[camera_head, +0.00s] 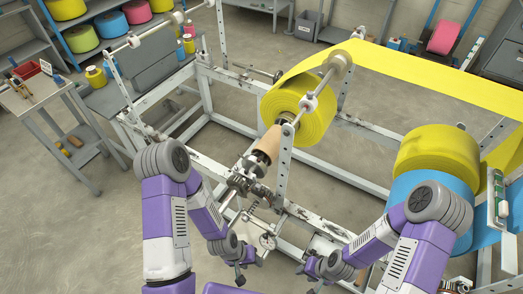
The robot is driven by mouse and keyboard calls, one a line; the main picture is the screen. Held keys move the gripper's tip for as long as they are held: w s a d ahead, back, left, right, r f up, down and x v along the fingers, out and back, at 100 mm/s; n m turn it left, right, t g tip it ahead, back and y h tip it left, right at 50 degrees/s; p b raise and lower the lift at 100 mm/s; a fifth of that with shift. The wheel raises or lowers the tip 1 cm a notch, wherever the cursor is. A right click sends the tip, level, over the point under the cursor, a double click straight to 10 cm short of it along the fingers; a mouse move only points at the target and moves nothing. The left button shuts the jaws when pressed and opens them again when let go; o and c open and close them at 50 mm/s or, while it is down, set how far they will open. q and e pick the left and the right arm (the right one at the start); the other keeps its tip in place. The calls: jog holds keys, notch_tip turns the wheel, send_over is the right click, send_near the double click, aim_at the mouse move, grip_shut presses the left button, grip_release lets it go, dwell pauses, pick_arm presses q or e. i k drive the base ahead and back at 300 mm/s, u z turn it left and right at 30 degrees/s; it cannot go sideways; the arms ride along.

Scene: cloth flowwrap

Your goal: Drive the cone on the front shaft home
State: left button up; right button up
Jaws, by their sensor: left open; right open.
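A tan cone (267,145) sits on the front shaft, at the near end of a large yellow roll (318,122) in the head view. A small gap or dark collar seems to lie between the cone and the roll; I cannot tell how deep the cone sits. A metal upright stands just right of the cone and partly hides the shaft. My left gripper (249,264) is open and empty, below the cone and apart from it. My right gripper (309,271) is open and empty, lower and to the right of the cone.
The white machine frame (220,121) surrounds the shaft, with a geared mechanism (246,181) below the cone. Yellow film (430,82) runs off to the right. Another yellow roll (437,152) and blue material stand at right. A grey tool table (38,97) is at left.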

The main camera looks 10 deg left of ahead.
aim_at(248, 161)
jog(key=k, duration=0.5)
jog(key=u, duration=1.3)
jog(key=i, duration=0.85)
jog(key=z, duration=1.7)
jog(key=i, duration=0.5)
jog(key=z, duration=0.15)
